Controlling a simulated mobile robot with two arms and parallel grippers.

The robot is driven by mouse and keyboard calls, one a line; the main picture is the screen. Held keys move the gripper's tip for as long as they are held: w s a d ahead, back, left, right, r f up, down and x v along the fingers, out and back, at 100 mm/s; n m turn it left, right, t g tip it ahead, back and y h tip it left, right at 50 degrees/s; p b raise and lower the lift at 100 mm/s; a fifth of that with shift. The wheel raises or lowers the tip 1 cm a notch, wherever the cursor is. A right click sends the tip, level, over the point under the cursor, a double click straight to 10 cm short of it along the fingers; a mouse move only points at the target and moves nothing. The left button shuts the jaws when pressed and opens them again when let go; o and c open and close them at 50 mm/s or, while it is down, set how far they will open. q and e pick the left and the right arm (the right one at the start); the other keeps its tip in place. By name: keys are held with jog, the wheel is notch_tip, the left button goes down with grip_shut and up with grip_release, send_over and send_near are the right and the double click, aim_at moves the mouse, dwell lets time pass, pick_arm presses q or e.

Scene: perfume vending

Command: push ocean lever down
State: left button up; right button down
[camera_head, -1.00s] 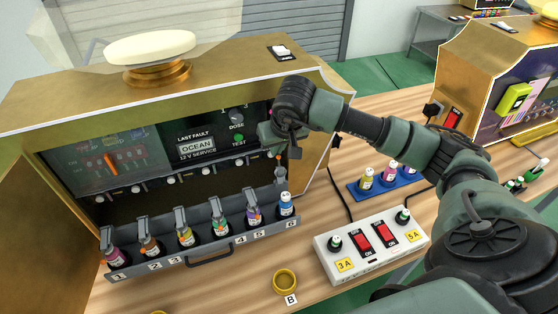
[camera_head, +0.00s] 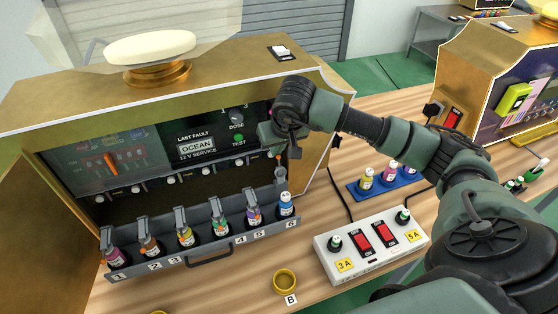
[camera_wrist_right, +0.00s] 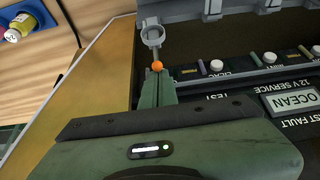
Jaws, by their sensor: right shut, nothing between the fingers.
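A lever with an orange ball tip (camera_head: 279,156) stands above slot 6 at the right end of the vending machine's bottle rack. In the right wrist view the orange ball (camera_wrist_right: 157,66) sits just beyond my fingertips, with a grey ring (camera_wrist_right: 153,35) behind it. My right gripper (camera_head: 280,148) is shut and empty, its tips at the ball; I cannot tell whether they touch it. A blue bottle with a white cap (camera_head: 286,205) stands in slot 6 below. The OCEAN label (camera_head: 196,147) shows on the panel under "LAST FAULT". My left gripper is out of view.
The rack (camera_head: 205,251) holds several bottles in numbered slots. A white switch box (camera_head: 372,243) with red switches, a blue tray (camera_head: 388,184) of small bottles and a gold ring (camera_head: 285,281) lie on the wooden table. The machine's gold side wall (camera_wrist_right: 92,75) is close beside my gripper.

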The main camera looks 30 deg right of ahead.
aim_at(280, 166)
jog(key=shift+s+a, duration=0.2)
jog(key=shift+s, duration=0.65)
jog(key=shift+s+a+b, duration=0.15)
jog(key=shift+s+b, duration=0.4)
jog(key=shift+s, duration=0.25)
jog(key=shift+f, duration=0.1)
jog(key=shift+s+a+f+b, duration=0.1)
jog(key=shift+s+f+b, duration=0.05)
jog(key=shift+s+b, duration=0.15)
jog(key=shift+s+a, duration=0.1)
jog(key=shift+s, duration=0.35)
jog(key=shift+f+b, duration=0.15)
jog(key=shift+b, duration=0.15)
